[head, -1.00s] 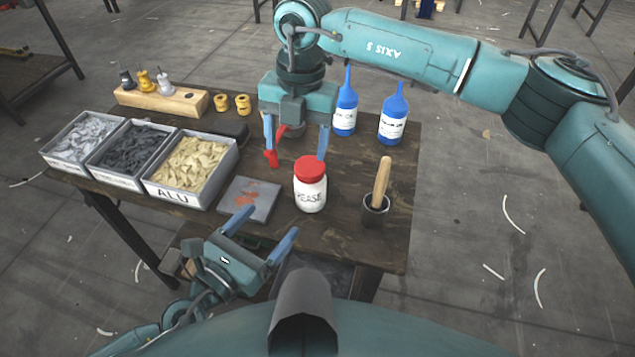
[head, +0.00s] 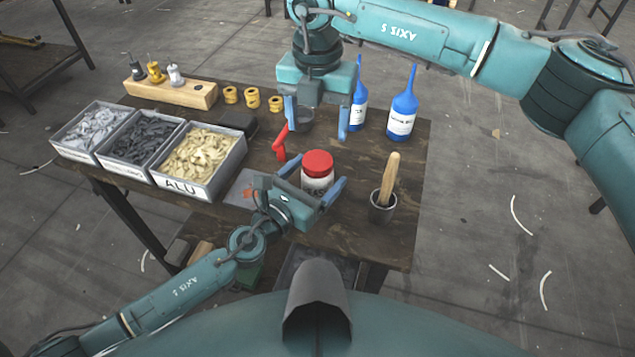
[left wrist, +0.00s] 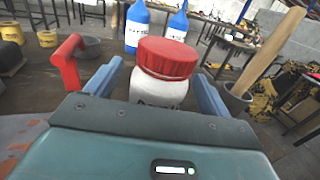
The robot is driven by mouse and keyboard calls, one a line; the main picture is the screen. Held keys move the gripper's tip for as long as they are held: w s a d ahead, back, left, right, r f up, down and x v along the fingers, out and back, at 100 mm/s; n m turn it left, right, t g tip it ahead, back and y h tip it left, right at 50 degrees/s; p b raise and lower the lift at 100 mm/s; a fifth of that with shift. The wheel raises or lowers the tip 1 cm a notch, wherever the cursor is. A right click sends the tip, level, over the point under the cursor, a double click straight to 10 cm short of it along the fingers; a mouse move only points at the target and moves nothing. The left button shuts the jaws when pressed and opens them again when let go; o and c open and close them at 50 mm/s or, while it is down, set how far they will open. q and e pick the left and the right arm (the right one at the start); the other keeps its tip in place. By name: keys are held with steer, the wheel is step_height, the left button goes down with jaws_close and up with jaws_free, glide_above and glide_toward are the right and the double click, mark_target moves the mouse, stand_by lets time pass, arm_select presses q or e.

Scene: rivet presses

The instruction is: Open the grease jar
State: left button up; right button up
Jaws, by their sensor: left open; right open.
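The grease jar (head: 318,173) is a white jar with a red lid, upright on the dark wooden table. Its lid is on. My left gripper (head: 313,178) is open, with its blue fingers on either side of the jar's near part and its palm hiding the lower front. In the left wrist view the jar (left wrist: 163,70) stands between the two fingers, and I cannot tell whether they touch it. My right gripper (head: 317,125) is open above the table, behind the jar and higher than it.
A red-handled tool (head: 280,143) stands left of the jar. A dark cup with a wooden-handled brush (head: 388,180) is to the right. Two blue bottles (head: 403,105) stand behind. Bins of rivets (head: 199,186) line the left, with a partly hidden plate (head: 240,190) near the jar.

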mark_target(317, 160)
arm_select(q)
steer(key=shift+w+d, duration=0.15)
steer(key=shift+w, duration=0.05)
steer(key=shift+c, duration=0.5)
steer(key=c, duration=1.5)
steer(key=shift+c, duration=0.9)
arm_select(e)
steer(key=shift+m, duration=0.4)
arm_select(q)
jaws_close()
arm_select(e)
steer(key=m, duration=0.3)
steer(key=shift+f+m, duration=0.2)
steer(key=shift+m, duration=0.1)
step_height(317, 160, down, 8)
steer(key=shift+r, duration=0.2)
